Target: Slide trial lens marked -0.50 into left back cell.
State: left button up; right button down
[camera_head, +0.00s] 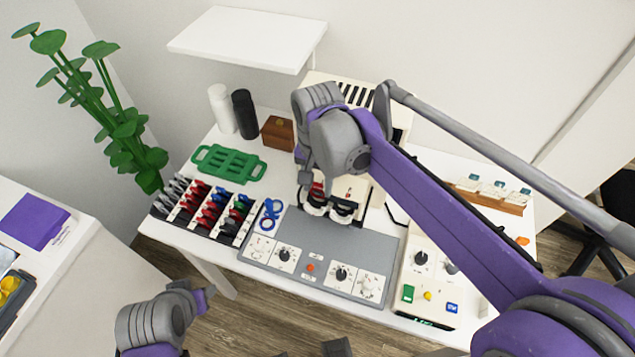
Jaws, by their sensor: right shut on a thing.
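The trial frame (343,213), with dark round cells, stands at the back middle of the table against a pale block. My right gripper (309,183) points down at its left side, shut on a small red-edged lens (318,190). The lens is mostly hidden, its marking cannot be read, and I cannot tell whether it touches a cell.
A grey control panel (300,238) with dials lies in front of the frame. Blue rings (270,215) lie beside the case; a green tray (228,164) is behind. A wooden rack (490,201) and a cream control box (424,275) are at right. My right arm covers the back right.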

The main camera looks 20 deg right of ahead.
jog(key=shift+f, duration=0.25)
jog(key=shift+f+b, duration=0.85)
jog(key=shift+f, duration=0.45)
jog(key=shift+c, duration=1.6)
grip_release()
notch_tip(320, 180, up, 11)
jog(key=shift+f+p, duration=0.1)
jog(key=shift+p, duration=0.4)
